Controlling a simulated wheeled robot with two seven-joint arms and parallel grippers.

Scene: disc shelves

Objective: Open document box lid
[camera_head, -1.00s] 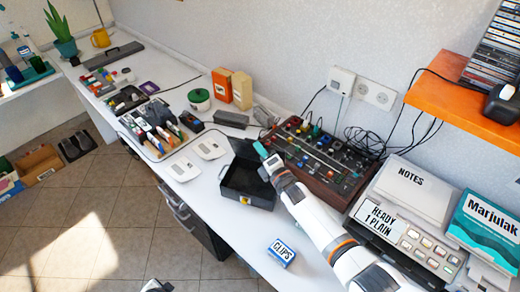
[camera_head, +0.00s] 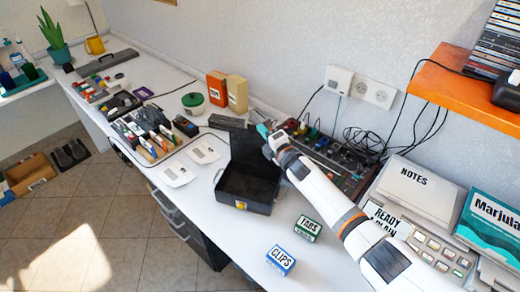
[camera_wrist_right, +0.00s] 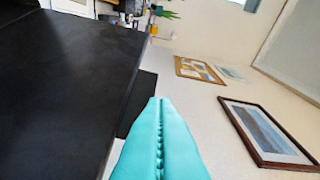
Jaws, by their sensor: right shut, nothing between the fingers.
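The black document box (camera_head: 245,187) sits on the white desk with its inside showing and a small yellow latch on its front. Its lid (camera_head: 247,149) stands raised at the back of the box. My right gripper (camera_head: 263,129), with teal fingers, is at the lid's upper right edge, shut and empty. In the right wrist view the shut fingers (camera_wrist_right: 160,140) point forward, and a large dark panel, apparently the lid (camera_wrist_right: 60,80), fills the left side. I cannot tell whether they touch. My left gripper is not in view.
A mixer (camera_head: 340,160) stands behind my right arm. A clips box (camera_head: 280,260) and a tabs box (camera_head: 307,228) lie in front of the arm. White cards (camera_head: 204,153) lie left of the document box. An orange shelf (camera_head: 465,100) overhangs the right side.

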